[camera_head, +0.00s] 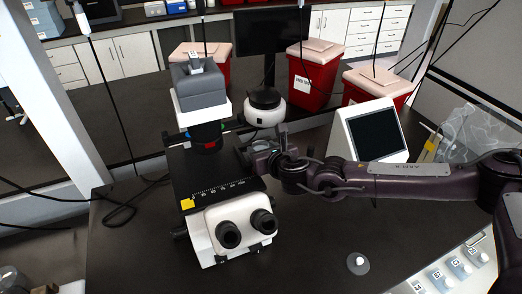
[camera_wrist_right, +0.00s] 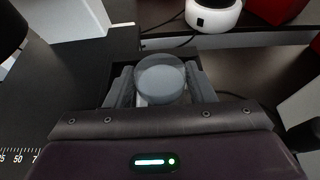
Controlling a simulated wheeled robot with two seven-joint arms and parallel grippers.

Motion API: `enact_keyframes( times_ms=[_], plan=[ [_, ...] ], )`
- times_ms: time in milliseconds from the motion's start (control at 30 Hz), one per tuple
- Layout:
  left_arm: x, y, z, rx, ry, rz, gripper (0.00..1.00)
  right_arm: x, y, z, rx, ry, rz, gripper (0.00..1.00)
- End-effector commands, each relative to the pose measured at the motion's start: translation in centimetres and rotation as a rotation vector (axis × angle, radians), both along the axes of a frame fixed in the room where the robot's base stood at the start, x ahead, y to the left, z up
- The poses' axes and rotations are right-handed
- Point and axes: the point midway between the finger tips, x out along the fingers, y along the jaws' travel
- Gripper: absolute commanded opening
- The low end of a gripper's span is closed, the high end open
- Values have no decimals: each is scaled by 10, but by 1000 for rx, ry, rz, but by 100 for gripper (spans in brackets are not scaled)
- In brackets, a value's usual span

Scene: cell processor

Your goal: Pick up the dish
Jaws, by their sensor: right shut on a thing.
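The dish (camera_wrist_right: 160,78) is a round, translucent grey disc. In the right wrist view it sits between the two fingers of my right gripper (camera_wrist_right: 161,88), which is shut on it. In the head view my right gripper (camera_head: 262,150) is at the right side of the microscope stage (camera_head: 190,170), and the dish is too small there to make out clearly. I cannot tell whether the dish touches the stage. My left gripper is not in view.
The white microscope (camera_head: 218,215) stands on the black table with its eyepieces toward me. A screen device (camera_head: 375,132) stands to the right, with red bins (camera_head: 312,80) behind. A small round knob piece (camera_head: 357,263) and a tray of labelled bottles (camera_head: 460,268) are at front right.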

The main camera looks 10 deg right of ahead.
Motion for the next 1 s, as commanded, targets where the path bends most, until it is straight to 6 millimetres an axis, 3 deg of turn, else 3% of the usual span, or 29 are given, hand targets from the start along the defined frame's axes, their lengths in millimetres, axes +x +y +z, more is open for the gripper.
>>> enact_keyframes(
  times_ms=[267,467,1000],
  plan=[
    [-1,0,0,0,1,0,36,0,0,1,0,0,0,28],
    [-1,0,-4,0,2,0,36,1,0,17,3,-2,0,28],
    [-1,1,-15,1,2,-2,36,0,1,128,2,-4,2,28]
  ],
)
